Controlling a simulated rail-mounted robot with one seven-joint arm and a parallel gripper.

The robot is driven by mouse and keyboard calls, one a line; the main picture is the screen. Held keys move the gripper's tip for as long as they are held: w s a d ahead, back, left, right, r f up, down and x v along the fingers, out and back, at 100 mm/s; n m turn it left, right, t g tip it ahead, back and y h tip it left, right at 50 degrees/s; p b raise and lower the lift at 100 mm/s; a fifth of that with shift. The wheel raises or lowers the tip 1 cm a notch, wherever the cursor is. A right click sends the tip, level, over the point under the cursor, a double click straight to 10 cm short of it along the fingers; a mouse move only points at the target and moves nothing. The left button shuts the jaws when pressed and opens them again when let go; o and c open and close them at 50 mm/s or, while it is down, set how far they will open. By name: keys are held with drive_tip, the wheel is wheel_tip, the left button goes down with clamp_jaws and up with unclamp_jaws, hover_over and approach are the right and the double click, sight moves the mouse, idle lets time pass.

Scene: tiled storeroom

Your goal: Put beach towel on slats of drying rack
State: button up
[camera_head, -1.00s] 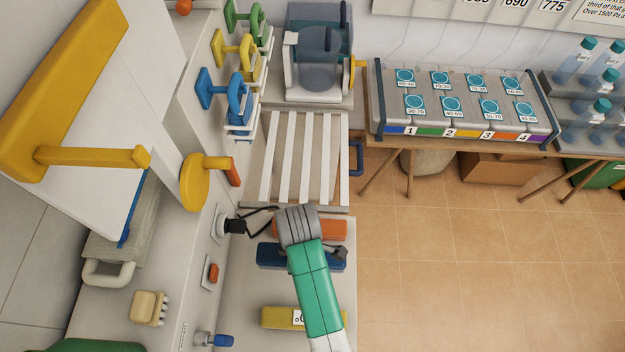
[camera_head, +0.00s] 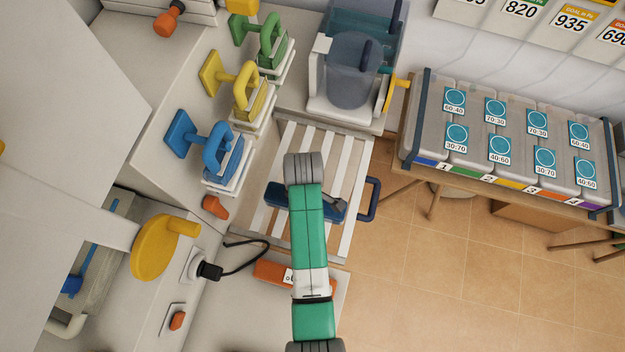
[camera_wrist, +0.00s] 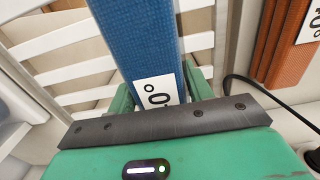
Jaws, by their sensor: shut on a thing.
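A blue, textured, folded towel (camera_head: 276,197) with a white label shows in both views; the wrist view (camera_wrist: 140,40) shows it up close. My gripper (camera_wrist: 160,88) is shut on its near end, a green finger on each side. The drying rack (camera_head: 333,155) has white slats and lies beyond the counter edge. The towel is over the slats, lying across them in the head view. I cannot tell whether it touches them. My wrist hides the middle of the towel in the head view.
An orange folded item (camera_head: 268,272) lies on the counter near the rack, beside a black plug and cable (camera_head: 210,270). Blue, yellow and green handled tools (camera_head: 222,155) line the left side. A clear-jug machine (camera_head: 352,80) stands behind the rack. Labelled bins (camera_head: 500,140) are at right.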

drive_tip(key=shift+f+b, duration=0.4)
drive_tip(key=shift+f, duration=2.55)
drive_tip(key=shift+f, duration=0.15)
drive_tip(key=o, duration=1.2)
drive_tip(key=shift+c, duration=0.2)
wheel_tip(320, 180, up, 12)
drive_tip(key=shift+r+p, duration=0.15)
drive_tip(key=shift+p, duration=0.8)
drive_tip(key=shift+w, duration=0.15)
